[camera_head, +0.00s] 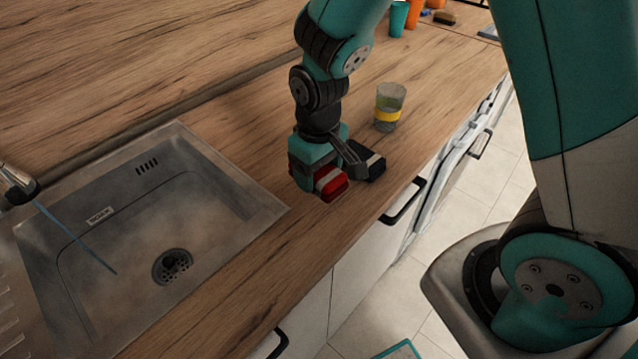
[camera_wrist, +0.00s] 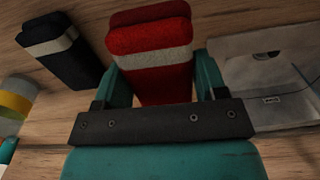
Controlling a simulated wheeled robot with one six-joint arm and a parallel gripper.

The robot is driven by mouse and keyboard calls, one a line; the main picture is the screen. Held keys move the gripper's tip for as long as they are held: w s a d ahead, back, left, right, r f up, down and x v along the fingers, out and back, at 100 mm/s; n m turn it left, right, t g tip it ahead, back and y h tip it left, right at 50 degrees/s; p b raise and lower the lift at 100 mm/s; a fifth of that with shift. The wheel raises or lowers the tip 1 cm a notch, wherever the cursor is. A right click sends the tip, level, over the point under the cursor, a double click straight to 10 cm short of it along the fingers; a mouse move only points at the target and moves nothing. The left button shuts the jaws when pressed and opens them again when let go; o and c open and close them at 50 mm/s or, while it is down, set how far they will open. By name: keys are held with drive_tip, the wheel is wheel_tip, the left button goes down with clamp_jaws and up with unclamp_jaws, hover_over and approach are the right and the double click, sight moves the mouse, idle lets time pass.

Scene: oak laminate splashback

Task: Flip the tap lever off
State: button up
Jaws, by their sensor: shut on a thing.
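The tap (camera_head: 18,185) shows only in part at the left edge of the head view, its spout over the sink. A thin bluish stream of water (camera_head: 75,238) runs from the spout into the basin. I cannot see the tap lever. My gripper (camera_head: 318,178) is low over the counter, right of the sink and well away from the tap. It is shut on a red block with a pale band (camera_head: 331,185). The wrist view shows the red block (camera_wrist: 150,65) between the two teal fingers.
A black block with a pale band (camera_head: 367,161) lies beside my gripper. A glass with a yellow band (camera_head: 389,108) stands behind it. The sink (camera_head: 240,197) takes up the left. Teal and orange cups (camera_head: 398,19) stand at the far end. The counter between sink and gripper is clear.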

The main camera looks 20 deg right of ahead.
sight(323, 169)
drive_tip(key=shift+f+p, duration=0.35)
drive_tip(key=shift+f, duration=1.85)
drive_tip(key=shift+f, duration=0.1)
drive_tip(key=shift+f, duration=0.15)
drive_tip(key=o, duration=0.9)
drive_tip(key=shift+o, duration=0.2)
drive_tip(key=shift+b, duration=0.3)
wheel_tip(323, 169, up, 17)
drive_tip(key=b, duration=0.2)
drive_tip(key=s+a+r+n+y, duration=0.1)
drive_tip(key=s+a+r+y, duration=0.1)
drive_tip(key=s, duration=0.6)
drive_tip(key=s+a+r+n+y, duration=0.2)
drive_tip(key=s, duration=0.6)
drive_tip(key=shift+a+r, duration=0.25)
drive_tip(key=shift+r, duration=0.15)
